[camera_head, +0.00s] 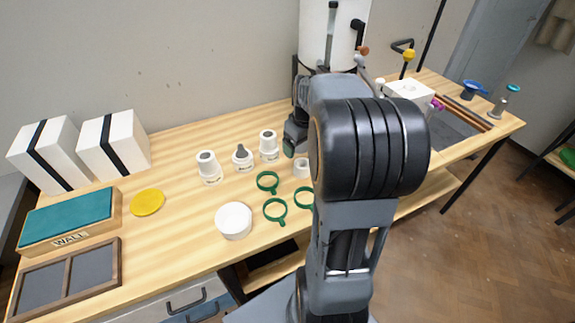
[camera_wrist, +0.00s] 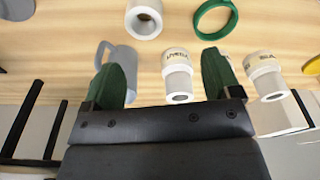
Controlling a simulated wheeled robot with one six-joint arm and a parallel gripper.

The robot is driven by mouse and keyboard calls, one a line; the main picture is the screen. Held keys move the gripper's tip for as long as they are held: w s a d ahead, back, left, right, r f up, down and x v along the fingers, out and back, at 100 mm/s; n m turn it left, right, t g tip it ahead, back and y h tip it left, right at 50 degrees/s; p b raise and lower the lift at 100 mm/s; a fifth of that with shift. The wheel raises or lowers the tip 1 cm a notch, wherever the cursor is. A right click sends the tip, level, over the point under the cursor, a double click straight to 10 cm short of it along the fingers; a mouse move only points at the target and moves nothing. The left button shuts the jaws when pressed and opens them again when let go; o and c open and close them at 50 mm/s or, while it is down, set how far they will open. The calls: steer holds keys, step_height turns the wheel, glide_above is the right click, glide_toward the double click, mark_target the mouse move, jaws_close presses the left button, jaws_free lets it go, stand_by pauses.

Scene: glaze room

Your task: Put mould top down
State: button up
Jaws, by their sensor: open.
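No piece is plainly marked as the mould top, and I cannot tell which it is. Two white blocks with black straps (camera_head: 112,143) stand side by side at the back left of the table. Another white block (camera_head: 408,90) lies at the right, partly behind my arm. My gripper (camera_wrist: 167,84) is open, its green fingertips apart above the table, with nothing held between them. In the head view it is mostly hidden behind my arm.
Several white cups (camera_head: 208,167) and green rings (camera_head: 275,210) stand near my gripper. A white disc (camera_head: 233,221), yellow disc (camera_head: 147,203), teal-topped box (camera_head: 66,220) and dark framed tray (camera_head: 68,279) lie left. Bare table lies between the yellow disc and cups.

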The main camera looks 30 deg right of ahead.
steer(key=s+a+t, duration=0.1)
steer(key=s+a, duration=0.4)
steer(key=a, duration=0.4)
steer(key=s+a+m, duration=0.1)
steer(key=s+a, duration=0.4)
steer(key=a, duration=0.4)
steer(key=shift+s+a+r+t, duration=0.15)
steer(key=shift+s+a+t, duration=0.2)
steer(key=shift+t, duration=0.05)
step_height(320, 180, up, 7)
steer(key=p, duration=0.5)
steer(key=shift+p, duration=0.4)
